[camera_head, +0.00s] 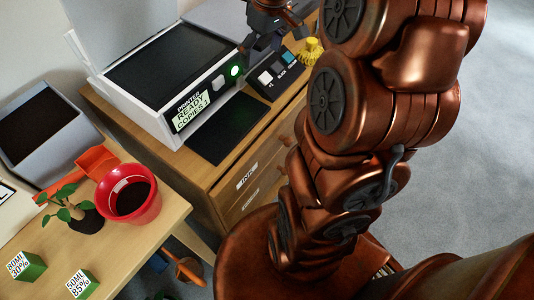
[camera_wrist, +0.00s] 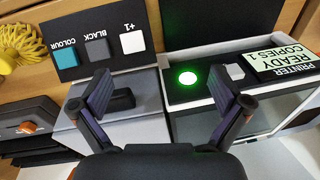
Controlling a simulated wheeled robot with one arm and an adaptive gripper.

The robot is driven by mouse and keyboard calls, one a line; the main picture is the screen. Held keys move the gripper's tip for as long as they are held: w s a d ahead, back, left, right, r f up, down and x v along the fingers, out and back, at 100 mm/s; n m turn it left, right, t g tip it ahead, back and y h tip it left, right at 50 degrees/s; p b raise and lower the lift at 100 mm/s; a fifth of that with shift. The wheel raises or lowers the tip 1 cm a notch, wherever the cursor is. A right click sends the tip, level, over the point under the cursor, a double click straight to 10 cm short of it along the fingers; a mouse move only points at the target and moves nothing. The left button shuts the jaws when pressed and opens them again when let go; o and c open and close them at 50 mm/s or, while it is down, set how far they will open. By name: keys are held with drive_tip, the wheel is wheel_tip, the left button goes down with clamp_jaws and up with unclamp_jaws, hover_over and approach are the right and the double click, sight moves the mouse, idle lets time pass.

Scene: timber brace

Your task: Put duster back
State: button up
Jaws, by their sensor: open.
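A yellow ribbed thing (camera_head: 310,52), perhaps the duster, lies at the right of the button panel on the wooden cabinet. It also shows at the upper left edge of the wrist view (camera_wrist: 22,45), partly cut off. My gripper (camera_head: 264,38) is open over the back of the cabinet, near the printer's right side. In the wrist view its two fingers (camera_wrist: 162,95) are spread apart with nothing held. A grey block with a black handle-like part (camera_wrist: 122,99) shows beyond the left finger. The yellow thing is well outside the fingers.
The printer (camera_head: 170,70) with a lit green button stands on the cabinet (camera_head: 215,175). A button panel (camera_head: 276,75) sits beside it. A desk (camera_head: 125,250) at left holds a red pot (camera_head: 140,206), a plant (camera_head: 66,208) and green cubes (camera_head: 30,266). Grey floor is open at right.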

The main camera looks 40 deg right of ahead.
drive_tip(key=s+a+f+g, duration=0.2)
drive_tip(key=s+a, duration=0.7)
drive_tip(key=a, duration=0.2)
drive_tip(key=s+a+f+m+g, duration=0.1)
drive_tip(key=s+a+f, duration=0.1)
drive_tip(key=s, duration=0.5)
drive_tip(key=s+a+f+h, duration=0.1)
drive_tip(key=s+a+f, duration=0.1)
drive_tip(key=s, duration=0.5)
drive_tip(key=shift+s+a+m+g+h, duration=0.15)
drive_tip(key=shift+a+m+g+h, duration=0.2)
drive_tip(key=shift+a, duration=0.3)
wheel_tip(320, 180, up, 19)
drive_tip(key=t+p, duration=0.1)
drive_tip(key=p, duration=1.6)
drive_tip(key=shift+w+p, duration=0.25)
drive_tip(key=shift+p, duration=0.05)
